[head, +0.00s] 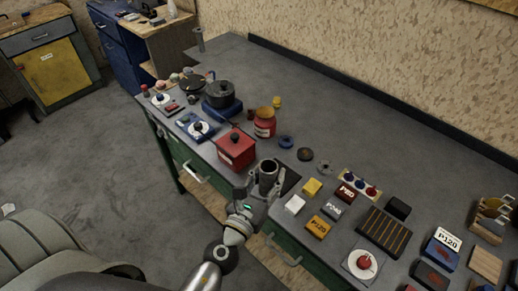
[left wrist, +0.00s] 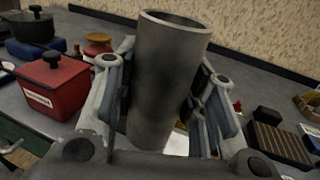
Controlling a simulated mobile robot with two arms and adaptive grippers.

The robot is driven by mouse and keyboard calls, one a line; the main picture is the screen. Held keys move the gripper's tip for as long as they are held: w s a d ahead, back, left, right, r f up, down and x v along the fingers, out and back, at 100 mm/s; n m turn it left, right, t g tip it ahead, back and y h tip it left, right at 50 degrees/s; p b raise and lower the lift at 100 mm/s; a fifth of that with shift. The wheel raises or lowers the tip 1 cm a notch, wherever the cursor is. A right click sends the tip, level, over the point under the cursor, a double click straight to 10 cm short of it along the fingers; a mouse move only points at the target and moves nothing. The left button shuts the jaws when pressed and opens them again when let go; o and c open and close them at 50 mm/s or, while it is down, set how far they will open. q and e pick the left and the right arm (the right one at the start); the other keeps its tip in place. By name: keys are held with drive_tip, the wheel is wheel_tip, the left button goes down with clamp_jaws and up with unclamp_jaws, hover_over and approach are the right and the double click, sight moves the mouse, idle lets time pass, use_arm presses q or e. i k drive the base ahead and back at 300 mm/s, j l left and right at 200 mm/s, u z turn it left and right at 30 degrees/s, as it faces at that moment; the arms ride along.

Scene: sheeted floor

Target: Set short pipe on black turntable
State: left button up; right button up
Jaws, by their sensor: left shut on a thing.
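My left gripper (head: 264,187) is shut on a grey metal short pipe (head: 268,169), held near the front edge of the workbench. In the left wrist view the pipe (left wrist: 168,75) stands nearly upright between the fingers, open end up. My right gripper is not in view.
A red lidded box (head: 236,150) is left of the gripper. The bench (head: 345,125) is clear toward the wall.

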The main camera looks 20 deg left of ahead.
sight(192, 82)
drive_tip(key=i+j, duration=0.15)
drive_tip(key=j, duration=0.25)
drive_tip(key=i+j+z, duration=0.1)
drive_tip(key=j, duration=0.35)
drive_tip(key=i+j, duration=0.2)
drive_tip(key=j, duration=0.25)
drive_tip(key=i+j+z, duration=0.15)
drive_tip(key=j, duration=0.25)
drive_tip(key=i+j, duration=0.15)
drive_tip(key=j, duration=0.3)
drive_tip(key=i+j+z, duration=0.1)
drive_tip(key=j, duration=0.35)
drive_tip(key=i+j, duration=0.15)
drive_tip(key=j, duration=0.35)
